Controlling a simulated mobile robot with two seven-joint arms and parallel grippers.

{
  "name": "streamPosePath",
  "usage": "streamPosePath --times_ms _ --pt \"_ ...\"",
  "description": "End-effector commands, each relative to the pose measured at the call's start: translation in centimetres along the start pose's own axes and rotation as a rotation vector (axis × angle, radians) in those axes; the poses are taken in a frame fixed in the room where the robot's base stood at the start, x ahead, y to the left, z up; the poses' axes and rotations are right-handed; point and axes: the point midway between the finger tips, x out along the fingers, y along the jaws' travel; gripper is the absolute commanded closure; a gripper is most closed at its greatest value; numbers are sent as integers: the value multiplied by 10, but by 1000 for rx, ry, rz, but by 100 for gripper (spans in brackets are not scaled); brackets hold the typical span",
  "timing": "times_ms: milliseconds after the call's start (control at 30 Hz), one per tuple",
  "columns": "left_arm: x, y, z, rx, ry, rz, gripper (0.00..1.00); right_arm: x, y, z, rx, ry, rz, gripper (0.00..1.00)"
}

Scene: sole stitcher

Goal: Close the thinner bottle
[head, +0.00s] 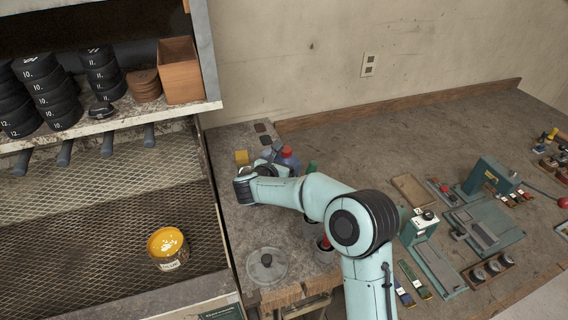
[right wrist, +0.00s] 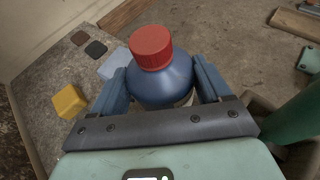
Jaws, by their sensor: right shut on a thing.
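A blue bottle with a red cap (head: 287,151) stands on the grey worktop, partly hidden behind my right arm. In the right wrist view the blue bottle (right wrist: 163,88) is upright between the fingers, its red cap (right wrist: 151,47) on the neck; I cannot tell how tight the cap is. My right gripper (right wrist: 162,80) is shut on the bottle's body below the cap. In the head view the right gripper (head: 276,156) is mostly hidden by my own wrist. My left gripper is not in view.
A yellow block (head: 242,157) and dark square pieces (head: 262,127) lie near the bottle. A clear round lid-like thing (head: 267,268) lies at the worktop's front. Tools and a green machine (head: 489,180) occupy the right.

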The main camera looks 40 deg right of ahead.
Motion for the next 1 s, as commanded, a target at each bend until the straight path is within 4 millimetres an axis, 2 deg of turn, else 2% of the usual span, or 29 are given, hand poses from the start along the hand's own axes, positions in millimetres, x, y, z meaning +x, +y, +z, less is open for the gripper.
streamPosePath --times_ms 33,100,467,567,800,1000 --pt "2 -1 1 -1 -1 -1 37 1 0 -2 -1 1 0 20" --pt "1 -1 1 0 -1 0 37 0 0 -1 -1 1 0 0" --pt "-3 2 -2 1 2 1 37 -5 1 4 0 -1 3 0" --pt "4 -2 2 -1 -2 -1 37 -21 1 1 0 -1 5 0" --pt "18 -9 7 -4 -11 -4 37 -74 1 0 0 -1 5 0" --pt "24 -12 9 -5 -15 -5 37 -107 0 1 -2 0 2 0"
